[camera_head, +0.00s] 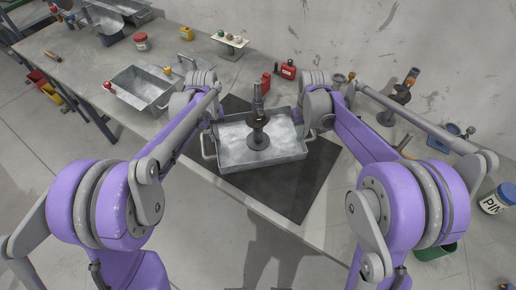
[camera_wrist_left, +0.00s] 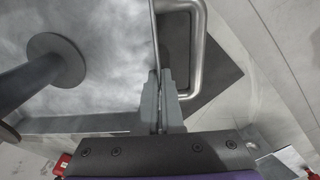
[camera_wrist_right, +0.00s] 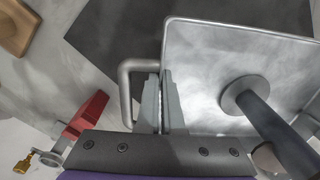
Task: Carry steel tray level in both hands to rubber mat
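The steel tray (camera_head: 262,163) is a shallow grey pan with a loop handle at each end. It looks about level over the dark rubber mat (camera_head: 301,196); I cannot tell whether it touches the mat. A dark metal post with a round flange (camera_head: 258,130) stands upright in the tray. My left gripper (camera_wrist_left: 160,82) is shut on the tray's left end wall, beside the handle (camera_wrist_left: 196,55). My right gripper (camera_wrist_right: 161,82) is shut on the right end wall, beside the other handle (camera_wrist_right: 127,92). The fingertips are mostly hidden in the head view.
A second metal tray (camera_head: 140,88) sits on the bench to the left. Red containers (camera_head: 288,70) stand behind the mat. A small stand with knobs (camera_head: 230,42) is at the back. A flanged metal part (camera_head: 396,105) and blue bin (camera_head: 446,138) lie right. Bare bench lies left of the mat.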

